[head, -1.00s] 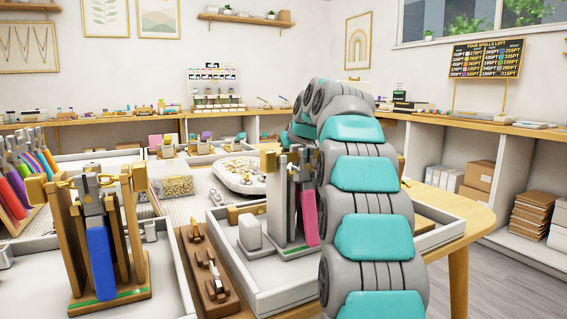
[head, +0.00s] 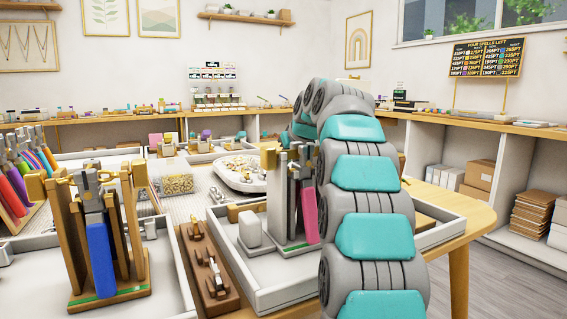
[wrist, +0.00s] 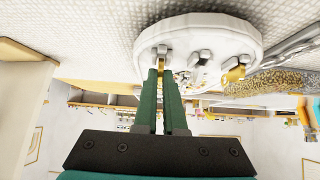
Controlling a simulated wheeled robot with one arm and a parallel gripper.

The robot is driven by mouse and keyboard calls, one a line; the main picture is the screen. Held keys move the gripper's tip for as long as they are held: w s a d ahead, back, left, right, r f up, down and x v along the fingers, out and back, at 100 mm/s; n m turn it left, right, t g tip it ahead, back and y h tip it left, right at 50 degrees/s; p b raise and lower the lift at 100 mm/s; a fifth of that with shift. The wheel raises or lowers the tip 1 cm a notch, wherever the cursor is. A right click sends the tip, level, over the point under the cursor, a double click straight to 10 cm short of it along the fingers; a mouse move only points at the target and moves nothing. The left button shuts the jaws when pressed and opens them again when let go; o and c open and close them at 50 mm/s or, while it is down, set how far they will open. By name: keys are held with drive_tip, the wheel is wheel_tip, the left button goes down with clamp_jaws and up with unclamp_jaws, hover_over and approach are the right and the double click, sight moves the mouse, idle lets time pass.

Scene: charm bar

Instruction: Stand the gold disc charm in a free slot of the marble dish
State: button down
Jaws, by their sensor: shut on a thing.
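The white oval marble dish (wrist: 212,24) fills the upper middle of the wrist view, with several grey metal pieces and a gold one on it. The dish also shows in the head view (head: 242,188), left of my arm. My gripper (wrist: 161,74) is shut on the gold disc charm (wrist: 162,62), which shows as a thin gold edge between the green fingertips. The fingertips overlap the dish's near end, close to a grey piece. I cannot tell whether the charm touches the dish. The head view hides my gripper behind my arm.
A white tray (head: 262,300) with a stand of pliers is beside my arm. A wooden stand with blue-handled pliers (head: 103,262) is at the left front. A clear tub of beads (head: 178,184) stands left of the dish. A woven mat lies around the dish.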

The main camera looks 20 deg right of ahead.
drive_tip(key=shift+f, duration=0.2)
idle(0.3)
drive_tip(key=c, duration=0.9)
unclamp_jaws()
drive_tip(key=shift+s+r, duration=0.1)
drive_tip(key=shift+r, duration=0.05)
drive_tip(key=shift+v, duration=2.85)
drive_tip(key=shift+s, duration=0.1)
